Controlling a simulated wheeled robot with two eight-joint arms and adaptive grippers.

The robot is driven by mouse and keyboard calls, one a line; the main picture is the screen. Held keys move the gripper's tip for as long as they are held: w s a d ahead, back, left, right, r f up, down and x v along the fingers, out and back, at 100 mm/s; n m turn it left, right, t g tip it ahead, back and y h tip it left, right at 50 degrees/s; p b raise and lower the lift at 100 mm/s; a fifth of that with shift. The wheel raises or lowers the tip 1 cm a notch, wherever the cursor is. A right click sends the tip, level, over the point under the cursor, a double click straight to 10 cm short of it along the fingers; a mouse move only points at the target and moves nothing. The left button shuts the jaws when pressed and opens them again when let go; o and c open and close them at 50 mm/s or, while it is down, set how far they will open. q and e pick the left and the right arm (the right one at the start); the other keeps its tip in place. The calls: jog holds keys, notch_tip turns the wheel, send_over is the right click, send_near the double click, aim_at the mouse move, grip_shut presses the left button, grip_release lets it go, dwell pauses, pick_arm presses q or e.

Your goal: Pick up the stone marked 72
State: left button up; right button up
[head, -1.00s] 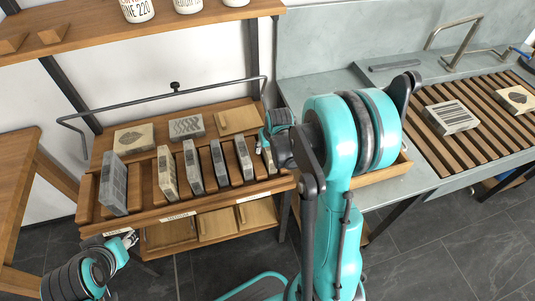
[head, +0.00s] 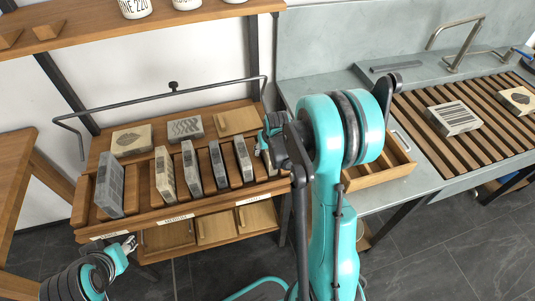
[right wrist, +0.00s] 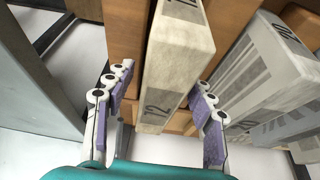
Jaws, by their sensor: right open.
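The stone marked 72 (right wrist: 175,60) is a pale, cream-grey slab standing on edge in a wooden rack slot. The number shows on its narrow near face in the right wrist view. My right gripper (right wrist: 162,88) is open, with one finger on each side of the stone's near end and gaps visible. In the head view the right gripper (head: 275,132) is at the right end of the rack, and the stone is mostly hidden behind it. My left gripper (head: 130,245) is low at the left, in front of the rack; its finger opening is too small to judge.
Several other stones stand in the rack (head: 180,212), the nearest being a grey one (right wrist: 265,75) right of the gripper in the wrist view. Two flat stones and a wooden block lie behind them. A metal rail (head: 170,93) crosses above the rack's back. A slatted sink (head: 440,140) is at right.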

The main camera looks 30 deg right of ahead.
jog(key=shift+f, duration=0.1)
dwell(0.3)
grip_shut()
